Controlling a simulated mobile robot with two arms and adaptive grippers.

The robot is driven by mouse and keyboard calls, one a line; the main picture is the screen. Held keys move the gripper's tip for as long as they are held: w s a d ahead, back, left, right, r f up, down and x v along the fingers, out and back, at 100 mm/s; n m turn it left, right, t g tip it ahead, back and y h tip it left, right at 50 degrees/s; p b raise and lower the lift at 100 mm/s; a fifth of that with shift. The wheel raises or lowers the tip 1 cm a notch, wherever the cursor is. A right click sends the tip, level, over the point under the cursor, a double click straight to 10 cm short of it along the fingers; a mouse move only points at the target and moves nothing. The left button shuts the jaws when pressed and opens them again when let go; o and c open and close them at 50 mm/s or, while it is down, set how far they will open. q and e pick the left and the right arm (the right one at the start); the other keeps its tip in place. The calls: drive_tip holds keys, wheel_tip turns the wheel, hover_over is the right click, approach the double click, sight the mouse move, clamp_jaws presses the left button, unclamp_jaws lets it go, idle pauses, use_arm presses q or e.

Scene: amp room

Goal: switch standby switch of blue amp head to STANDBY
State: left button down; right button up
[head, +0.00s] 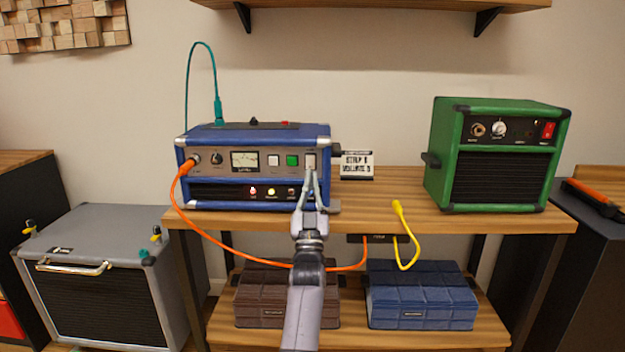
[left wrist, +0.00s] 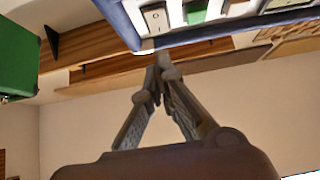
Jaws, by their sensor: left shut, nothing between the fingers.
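The blue amp head (head: 225,173) stands on the upper shelf of the wooden bench, facing me. Its front has a meter, a white button (head: 273,161), a green button (head: 292,161) and a pale rocker switch (head: 310,160) at the right end. Lower down are small lit indicators and a small switch (head: 291,192). My left gripper (head: 312,176) is shut and empty, its tips at or just in front of the rocker. In the left wrist view the closed tips (left wrist: 160,65) are beside the panel edge, near the rocker (left wrist: 155,18); contact cannot be told. Switch labels are unreadable. My right gripper is not in view.
An orange cable (head: 190,215) runs from the amp's left jack below the shelf; a teal cable (head: 188,80) rises from its top. A green amp (head: 500,175) stands right, beyond a small sign (head: 356,165). A yellow cable (head: 408,240) hangs over the front edge.

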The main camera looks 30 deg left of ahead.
use_arm(q)
drive_tip(key=w+f+v, duration=0.1)
drive_tip(key=v, duration=0.8)
drive_tip(key=shift+a+f+p, duration=0.3)
drive_tip(key=shift+a+f, duration=0.05)
drive_tip(key=shift+f, duration=0.05)
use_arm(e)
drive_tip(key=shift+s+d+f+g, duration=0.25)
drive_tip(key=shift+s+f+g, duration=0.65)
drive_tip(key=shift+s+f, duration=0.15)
use_arm(q)
drive_tip(key=shift+w, duration=0.1)
